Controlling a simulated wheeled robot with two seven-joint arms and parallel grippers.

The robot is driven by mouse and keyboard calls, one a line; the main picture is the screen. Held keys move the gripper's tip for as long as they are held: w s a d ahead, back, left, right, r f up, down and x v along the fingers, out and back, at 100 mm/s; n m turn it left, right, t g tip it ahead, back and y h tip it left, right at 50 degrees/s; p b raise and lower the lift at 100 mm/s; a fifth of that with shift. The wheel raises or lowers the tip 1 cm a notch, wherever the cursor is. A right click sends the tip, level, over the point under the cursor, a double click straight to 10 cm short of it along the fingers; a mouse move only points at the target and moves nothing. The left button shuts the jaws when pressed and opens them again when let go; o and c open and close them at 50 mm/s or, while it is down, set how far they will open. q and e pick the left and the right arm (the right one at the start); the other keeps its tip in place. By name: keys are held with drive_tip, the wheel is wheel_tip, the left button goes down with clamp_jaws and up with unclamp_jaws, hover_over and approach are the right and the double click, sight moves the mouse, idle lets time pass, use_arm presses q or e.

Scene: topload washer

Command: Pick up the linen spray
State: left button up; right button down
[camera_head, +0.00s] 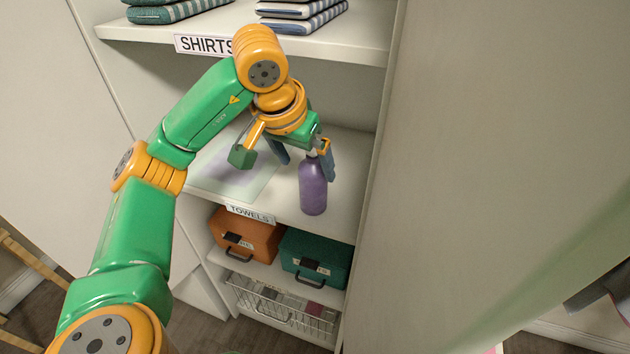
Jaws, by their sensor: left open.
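The linen spray looks like a purple bottle (313,188) standing upright on the middle shelf (338,222), the one with the TOWELS label. My left gripper (305,163) is at the bottle's upper part, with one blue-grey finger to the left and the other at the right by the neck. It is open. The bottle's top is partly hidden by the gripper, and I cannot tell whether a finger touches it. My right gripper is not in view.
The SHIRTS shelf (350,42) with folded striped cloths (302,15) is above my arm. A pale mat (225,172) lies left of the bottle. A tall panel (480,180) bounds the right side. Below are an orange case (245,232), a teal case (316,255) and a wire basket (285,308).

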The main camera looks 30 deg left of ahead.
use_arm(q)
drive_tip(key=x, duration=0.5)
drive_tip(key=shift+w, duration=0.45)
drive_tip(key=c, duration=1.6)
drive_tip(key=shift+r, duration=0.15)
